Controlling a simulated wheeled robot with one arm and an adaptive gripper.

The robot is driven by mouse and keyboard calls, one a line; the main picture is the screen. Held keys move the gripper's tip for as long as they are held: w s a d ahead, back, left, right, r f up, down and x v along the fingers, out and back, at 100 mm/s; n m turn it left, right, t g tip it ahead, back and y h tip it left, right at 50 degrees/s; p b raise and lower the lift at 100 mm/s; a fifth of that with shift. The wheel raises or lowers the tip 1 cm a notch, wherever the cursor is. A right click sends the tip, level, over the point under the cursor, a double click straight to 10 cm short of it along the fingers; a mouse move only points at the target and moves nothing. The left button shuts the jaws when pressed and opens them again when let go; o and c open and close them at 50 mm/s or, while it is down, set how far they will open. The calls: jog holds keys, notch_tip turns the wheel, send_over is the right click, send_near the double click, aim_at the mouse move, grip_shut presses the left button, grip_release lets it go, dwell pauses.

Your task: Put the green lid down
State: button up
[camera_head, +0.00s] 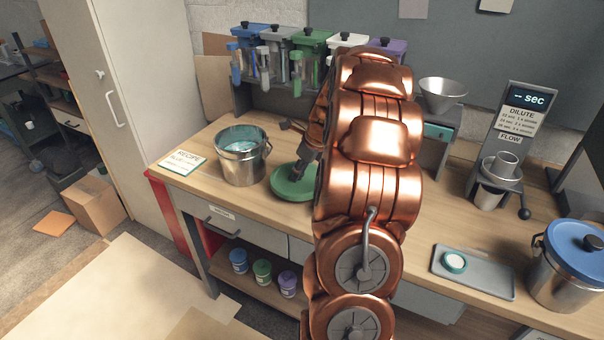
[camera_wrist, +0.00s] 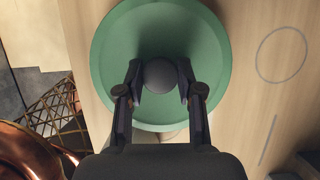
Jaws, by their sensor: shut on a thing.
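The green lid (camera_head: 292,184) is a round disc with a dark grey knob, low over the wooden bench just right of the steel bucket. It also fills the top middle of the wrist view (camera_wrist: 120,45). My gripper (camera_head: 298,170) comes down on it from above. In the wrist view my gripper (camera_wrist: 160,80) has its two fingers shut on the knob (camera_wrist: 160,75). The lid looks flat and level. I cannot tell whether its underside touches the bench. My arm hides its right side in the head view.
The open steel bucket (camera_head: 241,158) holds bluish liquid; a recipe card (camera_head: 184,161) lies left of it. A rack with coloured dispensers (camera_head: 312,62) stands behind. A grey tray (camera_head: 474,272) and a blue-lidded pot (camera_head: 568,268) are at right. The bench (camera_head: 410,215) has bare wood between.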

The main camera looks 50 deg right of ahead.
aim_at(303, 176)
jog(key=shift+w+d+f, duration=0.1)
jog(key=shift+w+d, duration=0.15)
jog(key=shift+d, duration=0.65)
jog(key=shift+f+p, duration=0.9)
jog(key=shift+f, duration=0.8)
jog(key=shift+f, duration=0.15)
jog(key=o, duration=1.2)
jog(key=shift+c, duration=0.2)
jog(key=b+v, duration=0.3)
jog(key=v, duration=0.9)
